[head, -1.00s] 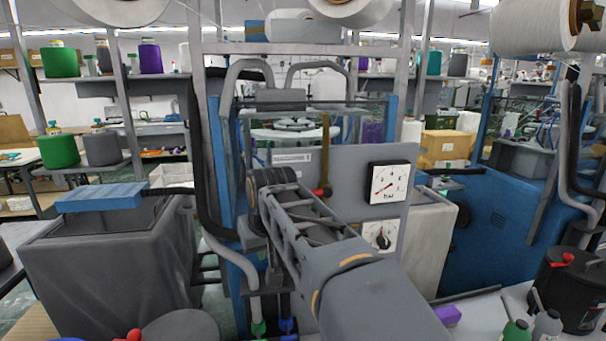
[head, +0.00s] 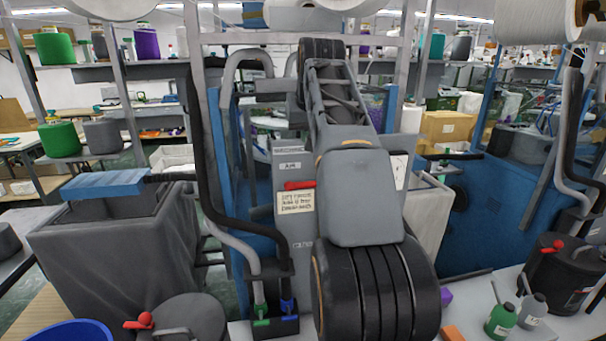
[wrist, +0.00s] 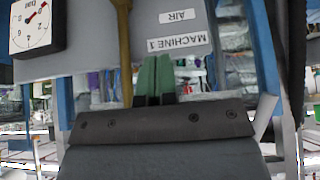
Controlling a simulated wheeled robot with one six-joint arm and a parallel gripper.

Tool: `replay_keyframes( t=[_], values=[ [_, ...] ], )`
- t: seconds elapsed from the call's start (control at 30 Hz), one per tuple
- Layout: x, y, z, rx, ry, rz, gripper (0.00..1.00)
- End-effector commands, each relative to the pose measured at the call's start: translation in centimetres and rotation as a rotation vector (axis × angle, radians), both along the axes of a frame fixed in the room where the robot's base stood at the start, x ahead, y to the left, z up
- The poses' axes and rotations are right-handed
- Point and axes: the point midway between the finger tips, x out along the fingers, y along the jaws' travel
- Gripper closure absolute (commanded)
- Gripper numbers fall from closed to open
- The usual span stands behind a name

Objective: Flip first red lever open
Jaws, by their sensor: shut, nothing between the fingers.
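A red lever (head: 299,185) lies roughly level on the grey machine panel (head: 283,217). It sits under a small AIR label and just above a cream note. In the wrist view, which looks upside down, my gripper (wrist: 157,62) has its two green fingers close together with nothing between them. A brass-coloured bar (wrist: 122,50) runs just left of the fingers. The AIR label (wrist: 180,16) and the MACHINE 1 label (wrist: 178,41) show to their right. The red lever is not in the wrist view. My arm hides my gripper in the head view.
A dial gauge (wrist: 35,25) is at the wrist view's upper left. Black and grey hoses (head: 205,150) run down left of the panel. A dark bin (head: 110,250) stands at left. Canisters with red handles stand at lower left (head: 185,318) and right (head: 560,285).

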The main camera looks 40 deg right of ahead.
Motion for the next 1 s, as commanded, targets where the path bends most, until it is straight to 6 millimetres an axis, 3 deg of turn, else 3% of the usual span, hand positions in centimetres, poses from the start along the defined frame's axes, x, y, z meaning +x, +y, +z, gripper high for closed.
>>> replay_keyframes(
  t=[0.27, 0.7, 1.0],
  values=[
    [1.1, -0.5, -1.9, 0.001, 0.002, 0.001, 1.00],
    [5.1, -2.4, -8.6, 0.002, 0.003, 0.001, 1.00],
    [4.4, -2.1, -11.6, 0.000, 0.000, 0.000, 1.00]
  ],
)
